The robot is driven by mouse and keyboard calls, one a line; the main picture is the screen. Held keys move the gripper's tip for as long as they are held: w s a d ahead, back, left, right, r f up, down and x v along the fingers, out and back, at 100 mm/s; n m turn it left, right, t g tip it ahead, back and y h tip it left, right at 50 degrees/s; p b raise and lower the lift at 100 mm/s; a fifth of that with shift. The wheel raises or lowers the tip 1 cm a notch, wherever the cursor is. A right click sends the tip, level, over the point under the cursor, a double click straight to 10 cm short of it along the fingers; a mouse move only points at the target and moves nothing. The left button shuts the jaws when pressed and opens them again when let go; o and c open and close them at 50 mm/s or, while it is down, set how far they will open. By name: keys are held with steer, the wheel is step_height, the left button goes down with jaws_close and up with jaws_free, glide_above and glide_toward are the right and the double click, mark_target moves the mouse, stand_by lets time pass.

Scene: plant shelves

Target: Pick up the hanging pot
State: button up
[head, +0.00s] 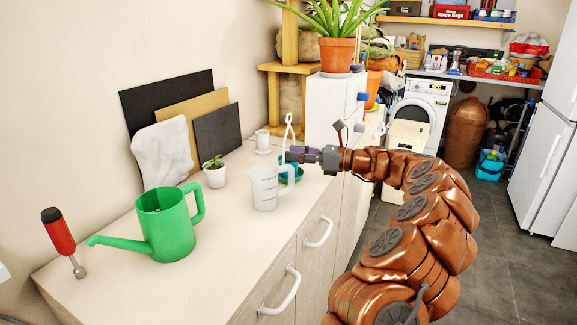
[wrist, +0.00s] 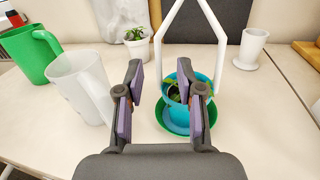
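The hanging pot (wrist: 177,92) is small and teal, with a dark green plant inside. Its white hanger (wrist: 160,50) rises above it in a tall pointed frame. A green saucer (wrist: 165,119) lies under the pot on the counter. In the head view the hanger (head: 289,128) shows behind my gripper (head: 290,154), and the pot is mostly hidden by the measuring jug and gripper. In the wrist view my gripper (wrist: 160,85) is open with nothing held. Its right finger overlaps the pot; the left finger is left of it. I cannot tell whether they touch.
A clear measuring jug (head: 265,187) stands close left of the gripper. A green watering can (head: 165,222), a small white potted plant (head: 214,172) and a white cup (head: 262,142) share the counter (head: 125,278). A white box (head: 333,108) with an orange pot stands behind.

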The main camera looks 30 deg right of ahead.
steer(key=x, duration=0.3)
steer(key=shift+w+a+f, duration=0.2)
steer(key=shift+a, duration=0.15)
jaws_close()
